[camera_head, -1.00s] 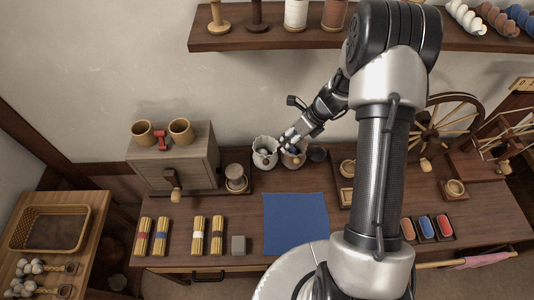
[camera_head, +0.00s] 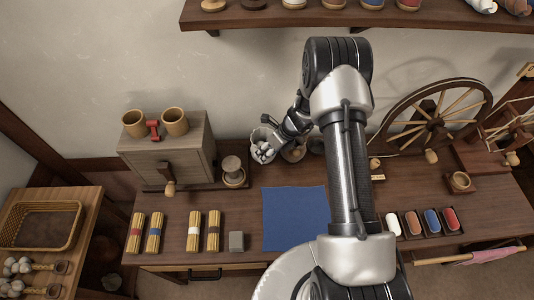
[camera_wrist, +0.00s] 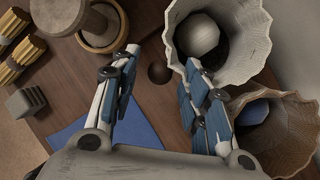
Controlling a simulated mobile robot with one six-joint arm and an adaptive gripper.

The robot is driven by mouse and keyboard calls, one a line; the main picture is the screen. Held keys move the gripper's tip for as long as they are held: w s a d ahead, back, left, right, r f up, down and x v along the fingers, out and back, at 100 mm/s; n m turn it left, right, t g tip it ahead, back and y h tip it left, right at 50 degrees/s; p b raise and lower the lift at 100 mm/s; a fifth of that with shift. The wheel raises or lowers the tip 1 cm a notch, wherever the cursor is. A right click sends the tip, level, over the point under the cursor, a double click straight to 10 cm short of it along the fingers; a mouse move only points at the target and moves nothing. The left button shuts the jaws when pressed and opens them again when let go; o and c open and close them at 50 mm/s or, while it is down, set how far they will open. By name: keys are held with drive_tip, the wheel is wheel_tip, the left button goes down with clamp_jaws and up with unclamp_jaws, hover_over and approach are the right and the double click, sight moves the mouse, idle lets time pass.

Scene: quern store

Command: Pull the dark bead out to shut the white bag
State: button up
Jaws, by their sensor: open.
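The white bag (camera_wrist: 254,50) stands open with a scalloped rim, and pale round contents show inside it. In the head view the white bag (camera_head: 257,135) stands on the bench near the wall, partly behind my gripper. The dark bead (camera_wrist: 158,73) is a small dark brown ball beside the white bag. My gripper (camera_wrist: 160,60) is open, with one finger on each side of the bead; I cannot tell whether either touches it. The right finger is close to the white bag's wall. The bead cannot be made out in the head view.
A tan bag (camera_wrist: 296,104) with something blue inside stands right beside the white one. A wooden spool (camera_wrist: 107,30) is on the left. A blue cloth (camera_head: 295,220) lies in front, and a small cabinet (camera_head: 165,150) stands to the left.

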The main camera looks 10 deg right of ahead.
drive_tip(key=shift+f, duration=0.1)
drive_tip(key=shift+c, duration=0.2)
clamp_jaws()
idle(0.4)
